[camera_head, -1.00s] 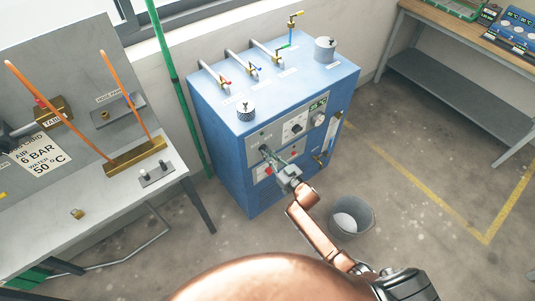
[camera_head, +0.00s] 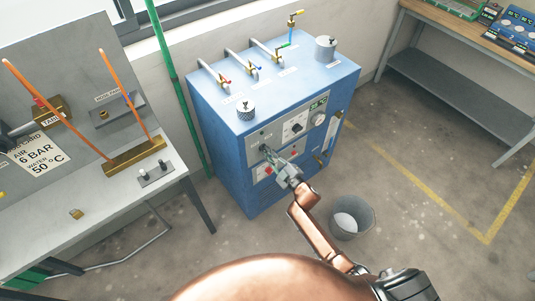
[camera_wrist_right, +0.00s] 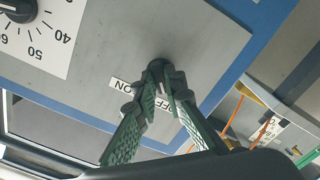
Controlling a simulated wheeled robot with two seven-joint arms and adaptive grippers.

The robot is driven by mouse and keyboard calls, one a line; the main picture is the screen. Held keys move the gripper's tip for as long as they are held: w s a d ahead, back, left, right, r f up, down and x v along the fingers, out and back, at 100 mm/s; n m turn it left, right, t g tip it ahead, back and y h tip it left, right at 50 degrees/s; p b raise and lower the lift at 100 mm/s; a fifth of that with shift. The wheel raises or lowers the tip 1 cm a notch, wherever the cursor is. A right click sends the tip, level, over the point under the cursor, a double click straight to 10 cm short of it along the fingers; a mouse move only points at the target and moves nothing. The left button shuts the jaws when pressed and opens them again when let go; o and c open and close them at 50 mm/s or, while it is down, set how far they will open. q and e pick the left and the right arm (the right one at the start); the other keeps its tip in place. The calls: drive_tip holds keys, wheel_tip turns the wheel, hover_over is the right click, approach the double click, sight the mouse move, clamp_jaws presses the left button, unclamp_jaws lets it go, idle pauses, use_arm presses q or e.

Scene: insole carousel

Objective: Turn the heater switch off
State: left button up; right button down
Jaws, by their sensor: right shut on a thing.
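The blue heater cabinet (camera_head: 228,150) has a grey control panel (camera_head: 318,104) on its front. My right gripper (camera_head: 267,152) reaches the panel's left part, its fingers pointing at the panel. In the right wrist view, the green-padded fingers (camera_wrist_right: 164,90) are shut on the small dark heater switch (camera_wrist_right: 156,64). Only the switch's top end shows between and beyond the fingertips. A white label (camera_wrist_right: 122,85) reading ON and, partly covered, OFF lies beside it. Which way the switch points cannot be told. My left gripper is not in view.
A dial with a scale (camera_wrist_right: 18,8) is near the switch. A grey bucket (camera_head: 369,212) stands on the floor right of my right arm. A grey workbench (camera_head: 100,215) is at the left. A wooden-topped bench (camera_head: 450,30) stands at the back right.

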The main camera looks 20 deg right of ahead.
drive_tip(key=shift+n, duration=0.3)
drive_tip(key=c, duration=2)
unclamp_jaws()
drive_tip(key=v, duration=1.2)
